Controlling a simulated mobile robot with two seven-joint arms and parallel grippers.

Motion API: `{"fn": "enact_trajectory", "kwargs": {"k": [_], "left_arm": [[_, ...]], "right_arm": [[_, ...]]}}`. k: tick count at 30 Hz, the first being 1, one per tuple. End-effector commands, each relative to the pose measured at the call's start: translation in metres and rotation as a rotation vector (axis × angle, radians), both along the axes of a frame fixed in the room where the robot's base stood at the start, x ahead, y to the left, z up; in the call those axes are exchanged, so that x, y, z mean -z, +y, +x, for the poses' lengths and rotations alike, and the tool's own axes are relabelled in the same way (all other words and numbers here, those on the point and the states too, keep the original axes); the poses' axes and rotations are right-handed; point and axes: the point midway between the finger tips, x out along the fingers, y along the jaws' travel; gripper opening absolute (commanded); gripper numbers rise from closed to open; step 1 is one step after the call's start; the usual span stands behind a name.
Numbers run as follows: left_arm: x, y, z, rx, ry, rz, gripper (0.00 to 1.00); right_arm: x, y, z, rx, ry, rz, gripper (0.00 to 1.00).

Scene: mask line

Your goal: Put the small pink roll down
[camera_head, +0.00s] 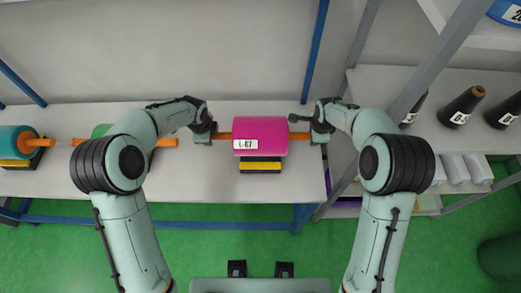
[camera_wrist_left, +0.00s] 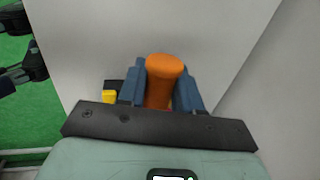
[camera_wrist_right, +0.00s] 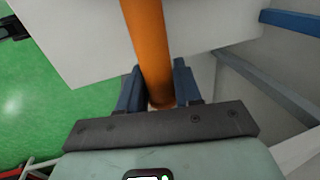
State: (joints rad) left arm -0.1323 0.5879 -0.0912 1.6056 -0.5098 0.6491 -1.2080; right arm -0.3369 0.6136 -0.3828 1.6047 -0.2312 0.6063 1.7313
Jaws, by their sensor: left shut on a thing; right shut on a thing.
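The small pink roll (camera_head: 262,133) with a white label reading L-07 is in the middle of the head view, at the right part of the grey table. An orange bar sticks out of both its ends. My left gripper (camera_head: 212,136) is shut on the left end of the bar, and the orange end (camera_wrist_left: 162,80) shows between its fingers in the left wrist view. My right gripper (camera_head: 311,136) is shut on the right end, and the bar (camera_wrist_right: 148,50) runs between its fingers in the right wrist view. The roll appears over a black and yellow cradle (camera_head: 260,166); I cannot tell whether they touch.
A teal roll (camera_head: 15,140) and a green roll (camera_head: 104,130), both with orange bars, are on the table (camera_head: 210,178) to the left. Blue posts (camera_head: 316,60) stand behind the table.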

Motion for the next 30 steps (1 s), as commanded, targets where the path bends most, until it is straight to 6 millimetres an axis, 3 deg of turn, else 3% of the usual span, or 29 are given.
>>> {"fn": "enact_trajectory", "kwargs": {"k": [8, 29, 30], "left_arm": [[0.005, -0.001, 0.0, 0.001, 0.0, -0.001, 0.0], [0.044, 0.0, 0.0, 0.001, 0.0, 0.0, 0.0], [0.043, 0.0, 0.0, 0.0, 0.0, 0.0, 0.47]], "right_arm": [[0.005, 0.001, 0.001, 0.0, -0.002, 0.001, 0.0], [0.044, 0.0, 0.0, 0.0, 0.0, 0.001, 0.0], [0.043, 0.0, 0.0, 0.001, -0.001, 0.001, 0.47]]}}
